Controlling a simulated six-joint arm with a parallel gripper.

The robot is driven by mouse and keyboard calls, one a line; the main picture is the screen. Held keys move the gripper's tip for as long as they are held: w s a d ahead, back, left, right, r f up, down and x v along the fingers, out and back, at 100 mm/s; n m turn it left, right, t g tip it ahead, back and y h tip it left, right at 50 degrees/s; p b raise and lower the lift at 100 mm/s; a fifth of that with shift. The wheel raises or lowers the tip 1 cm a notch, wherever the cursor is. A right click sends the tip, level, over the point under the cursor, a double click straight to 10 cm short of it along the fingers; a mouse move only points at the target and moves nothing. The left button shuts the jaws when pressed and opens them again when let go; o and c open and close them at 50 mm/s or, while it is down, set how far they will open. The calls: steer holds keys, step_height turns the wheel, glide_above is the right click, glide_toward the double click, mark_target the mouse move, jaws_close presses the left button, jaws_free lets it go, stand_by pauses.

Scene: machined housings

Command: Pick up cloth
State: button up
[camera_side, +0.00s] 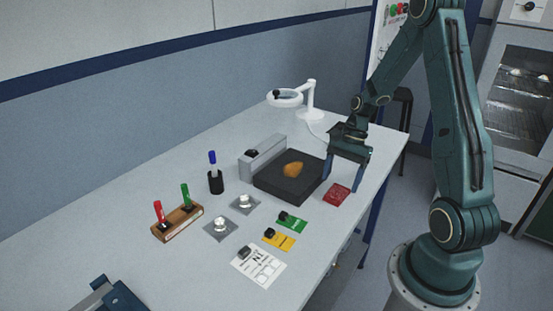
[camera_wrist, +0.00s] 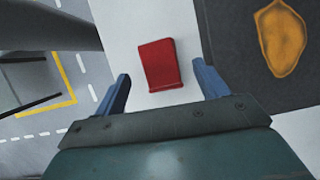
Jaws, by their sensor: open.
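The cloth is a small folded red piece (camera_side: 337,194) lying flat on the table near its right edge. In the wrist view the red cloth (camera_wrist: 160,65) lies just beyond the gap between my fingers. My gripper (camera_side: 346,180) is above the table beside the cloth, with its blue fingers spread. In the wrist view my gripper (camera_wrist: 162,90) is open and empty, with one finger on each side of the cloth's line. Neither finger visibly touches the cloth.
A dark square block (camera_side: 270,188) with an orange-brown patch (camera_side: 293,170) stands close left of my gripper. A white ring lamp (camera_side: 311,100) stands behind. Green (camera_side: 292,223) and yellow (camera_side: 280,241) cards lie in front. The table edge is close on the right.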

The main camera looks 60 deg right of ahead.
mark_target(336, 192)
steer(key=shift+x, duration=1.75)
steer(key=shift+d, duration=0.1)
steer(key=c, duration=1.1)
steer(key=shift+r, duration=0.15)
step_height(336, 192, up, 20)
steer(key=shift+f, duration=0.1)
